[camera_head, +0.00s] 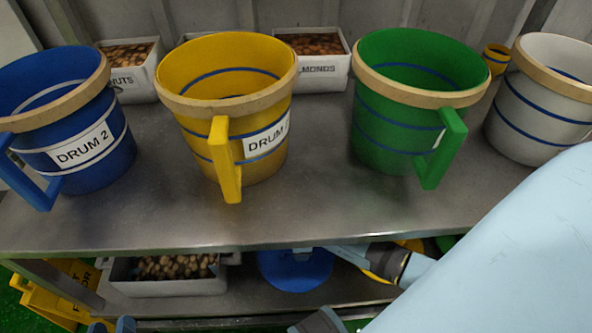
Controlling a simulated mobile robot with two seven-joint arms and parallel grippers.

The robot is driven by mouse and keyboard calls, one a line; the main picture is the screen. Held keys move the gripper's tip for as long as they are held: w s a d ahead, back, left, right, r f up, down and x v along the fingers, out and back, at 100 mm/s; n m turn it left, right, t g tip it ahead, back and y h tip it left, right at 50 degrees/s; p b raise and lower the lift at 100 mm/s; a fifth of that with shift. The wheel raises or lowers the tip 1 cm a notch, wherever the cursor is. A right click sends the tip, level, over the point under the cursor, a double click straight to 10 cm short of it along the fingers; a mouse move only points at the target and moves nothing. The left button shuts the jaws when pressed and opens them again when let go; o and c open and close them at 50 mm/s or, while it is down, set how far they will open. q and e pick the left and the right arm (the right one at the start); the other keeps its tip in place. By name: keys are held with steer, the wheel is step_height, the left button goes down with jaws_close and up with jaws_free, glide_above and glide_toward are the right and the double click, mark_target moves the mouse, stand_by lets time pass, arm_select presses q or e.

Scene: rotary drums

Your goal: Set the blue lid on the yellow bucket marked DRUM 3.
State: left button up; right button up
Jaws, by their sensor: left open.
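The yellow bucket (195,150) stands upright on the steel table, open at the top, with its handle towards me. Its label begins "DRUM"; I cannot read the number at its edge. The blue lid (290,272) lies below the tabletop, on the lower shelf, partly hidden by the table's front edge. My left gripper (111,326) shows only as blue-grey tips at the bottom edge, open and well left of the lid. My right arm crosses the lower right. Light-blue and dark parts beside the lid may be its wrist, but its jaws cannot be made out.
A blue bucket (97,170) marked DRUM 2, a green bucket (375,135) and a white bucket (512,135) flank the yellow one. Nut bins (135,84) stand behind. A bin of nuts (170,288) sits on the lower shelf. The table's front strip (290,225) is clear.

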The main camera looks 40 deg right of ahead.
steer(key=shift+f, duration=0.95)
arm_select(q)
steer(key=shift+w+d+r+t+h, duration=0.1)
steer(key=shift+d+r+t+h, duration=0.1)
steer(key=shift+r, duration=0.15)
steer(key=shift+w+d+r+t+h, duration=0.1)
steer(key=shift+r+t, duration=0.1)
steer(key=shift+r, duration=0.15)
steer(key=shift+s, duration=0.1)
arm_select(e)
steer(key=shift+c, duration=0.4)
jaws_close()
steer(key=shift+w, duration=0.1)
steer(key=shift+r, duration=0.15)
